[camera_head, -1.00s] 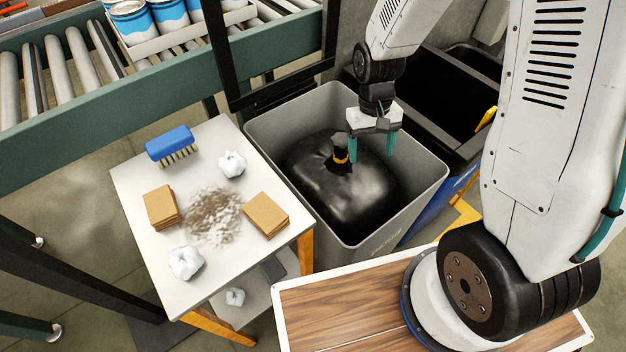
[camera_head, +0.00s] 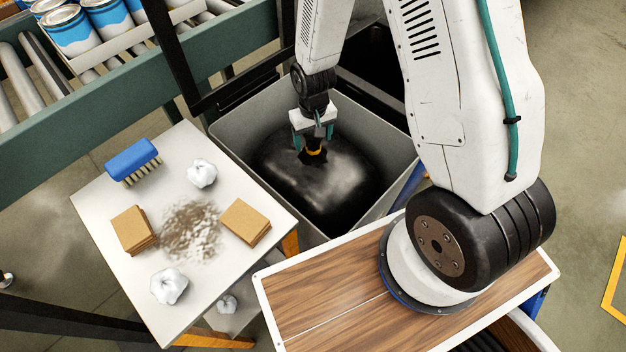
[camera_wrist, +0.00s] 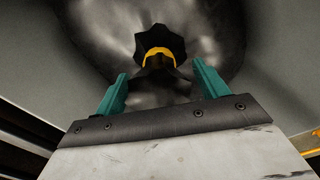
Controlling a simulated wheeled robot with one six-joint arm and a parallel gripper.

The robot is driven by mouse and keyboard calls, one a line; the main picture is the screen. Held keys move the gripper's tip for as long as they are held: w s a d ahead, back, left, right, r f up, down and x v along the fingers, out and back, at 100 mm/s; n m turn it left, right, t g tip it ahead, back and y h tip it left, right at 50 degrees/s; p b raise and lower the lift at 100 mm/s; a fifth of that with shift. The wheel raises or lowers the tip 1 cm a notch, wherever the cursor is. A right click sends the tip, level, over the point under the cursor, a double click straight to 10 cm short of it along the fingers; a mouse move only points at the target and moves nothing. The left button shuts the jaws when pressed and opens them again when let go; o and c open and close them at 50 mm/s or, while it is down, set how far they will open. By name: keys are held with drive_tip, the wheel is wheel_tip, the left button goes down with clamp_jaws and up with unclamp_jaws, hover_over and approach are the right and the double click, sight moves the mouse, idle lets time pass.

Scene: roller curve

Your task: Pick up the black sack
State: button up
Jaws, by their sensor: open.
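The black sack (camera_head: 325,185) lies in a grey open bin (camera_head: 392,172). Its gathered neck has a yellow tie and also shows in the wrist view (camera_wrist: 160,52). My gripper (camera_head: 314,136) is over the sack with its two teal fingers open. In the wrist view my gripper (camera_wrist: 160,88) has one finger on each side of the picture, and the neck appears between and just beyond the fingertips. I cannot tell whether the fingers touch the sack.
A white table (camera_head: 110,196) left of the bin holds a blue brush (camera_head: 132,157), brown blocks (camera_head: 134,228), crumpled white pieces (camera_head: 202,173) and a dirt patch. A roller conveyor (camera_head: 40,80) with cans runs behind. A black post stands close to the bin's back left.

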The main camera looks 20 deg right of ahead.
drive_tip(key=shift+f, duration=0.85)
clamp_jaws()
drive_tip(key=shift+r, duration=0.2)
